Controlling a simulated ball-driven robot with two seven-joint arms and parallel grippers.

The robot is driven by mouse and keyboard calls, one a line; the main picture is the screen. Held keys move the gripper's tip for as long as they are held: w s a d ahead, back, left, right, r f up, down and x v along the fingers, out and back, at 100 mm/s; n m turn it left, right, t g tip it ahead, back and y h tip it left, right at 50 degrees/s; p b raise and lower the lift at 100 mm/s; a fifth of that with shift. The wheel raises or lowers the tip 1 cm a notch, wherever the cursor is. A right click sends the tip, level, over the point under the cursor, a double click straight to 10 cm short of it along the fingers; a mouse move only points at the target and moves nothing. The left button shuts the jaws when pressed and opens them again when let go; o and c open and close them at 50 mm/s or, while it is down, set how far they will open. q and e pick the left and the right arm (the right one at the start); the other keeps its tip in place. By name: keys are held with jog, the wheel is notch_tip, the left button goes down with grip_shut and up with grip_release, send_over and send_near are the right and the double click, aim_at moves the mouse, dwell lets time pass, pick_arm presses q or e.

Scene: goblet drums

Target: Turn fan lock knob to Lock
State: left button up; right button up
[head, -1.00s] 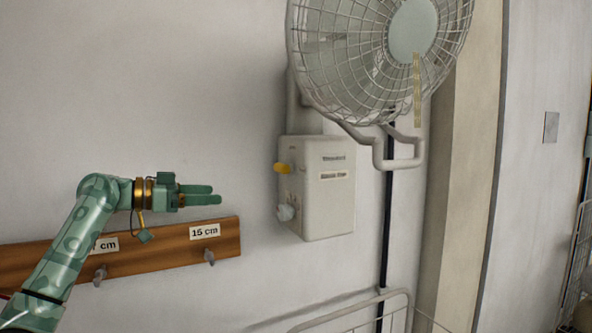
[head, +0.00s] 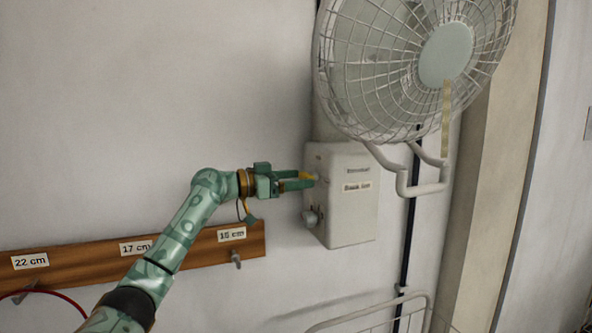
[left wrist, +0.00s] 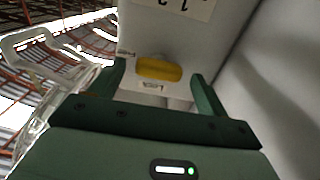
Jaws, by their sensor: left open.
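A yellow knob (head: 309,176) sits on the left side of a white wall box (head: 347,217) below the fan (head: 445,55). My left gripper (head: 303,180) is open, with its fingertips at the knob in the head view and partly overlapping it. In the left wrist view, the yellow knob (left wrist: 158,69) lies crosswise between the two spread fingers of the left gripper (left wrist: 161,87), with clear space on both sides. Small labels show above and below it, too small to read. I cannot tell how deep the knob is between the fingers. My right gripper is not in view.
A pale grey knob (head: 312,217) sits lower on the same box side. A wooden rail (head: 190,248) with size labels and hooks runs along the wall below my left arm. A wire rack (head: 375,318) stands below the box. The wall above my arm is clear.

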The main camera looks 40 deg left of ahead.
pick_arm(q)
jog(key=shift+w+d, duration=0.2)
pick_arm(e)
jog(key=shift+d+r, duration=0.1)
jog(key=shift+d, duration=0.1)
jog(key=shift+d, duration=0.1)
pick_arm(q)
jog(key=c, duration=1)
jog(key=shift+f+m+b, duration=0.1)
jog(key=shift+m+b, duration=5.4)
jog(key=shift+m, duration=3.5)
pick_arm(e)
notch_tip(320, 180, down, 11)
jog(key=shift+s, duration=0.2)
